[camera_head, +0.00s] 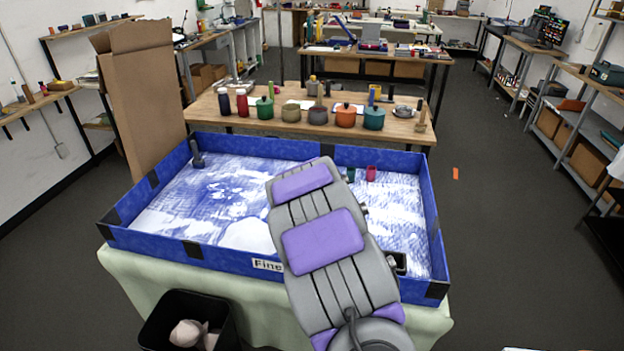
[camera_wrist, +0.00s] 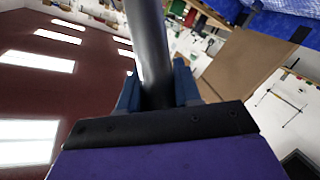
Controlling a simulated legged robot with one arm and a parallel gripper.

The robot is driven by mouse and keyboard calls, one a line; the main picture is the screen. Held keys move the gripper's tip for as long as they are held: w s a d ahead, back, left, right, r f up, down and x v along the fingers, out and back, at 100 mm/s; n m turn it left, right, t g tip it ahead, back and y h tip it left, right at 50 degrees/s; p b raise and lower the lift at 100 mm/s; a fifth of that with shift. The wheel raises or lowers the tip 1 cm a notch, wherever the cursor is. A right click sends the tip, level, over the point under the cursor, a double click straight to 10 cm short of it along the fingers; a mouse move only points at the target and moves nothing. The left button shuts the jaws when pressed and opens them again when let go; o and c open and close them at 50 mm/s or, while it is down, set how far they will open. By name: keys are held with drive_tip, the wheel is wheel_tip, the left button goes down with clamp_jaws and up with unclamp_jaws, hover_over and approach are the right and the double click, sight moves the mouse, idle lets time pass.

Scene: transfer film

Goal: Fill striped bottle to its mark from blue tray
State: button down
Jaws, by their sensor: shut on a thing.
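The blue tray (camera_head: 215,262) stands on a cloth-covered table, with white and blue grainy material (camera_head: 225,200) spread inside. Its front label begins "Fine". A part of the blue tray shows at the upper right of the wrist view (camera_wrist: 290,25). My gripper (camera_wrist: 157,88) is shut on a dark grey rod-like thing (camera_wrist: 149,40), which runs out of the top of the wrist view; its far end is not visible. In the head view my arm hides the gripper. I cannot pick out a striped bottle or its mark.
A dark upright tool (camera_head: 197,155) stands in the tray's back left corner. A small red cup (camera_head: 371,173) and a dark green one (camera_head: 350,174) are at its back. Pots and bottles line the wooden table (camera_head: 210,112) behind. A cardboard piece (camera_head: 142,95) stands left; a black bin (camera_head: 160,325) is in front.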

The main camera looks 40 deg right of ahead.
drive_tip(key=shift+w+a+f+n+t+h+b, duration=0.15)
drive_tip(key=shift+a+n+b, duration=0.35)
drive_tip(key=shift+b, duration=0.75)
drive_tip(key=shift+s+a+f+n+t+h+b, duration=0.1)
drive_tip(key=shift+a+f+n+t+b, duration=0.3)
drive_tip(key=shift+b, duration=0.85)
drive_tip(key=shift+w+a+f+n+g+h+b, duration=0.15)
drive_tip(key=shift+a+n+b, duration=0.15)
drive_tip(key=shift+a+b, duration=0.7)
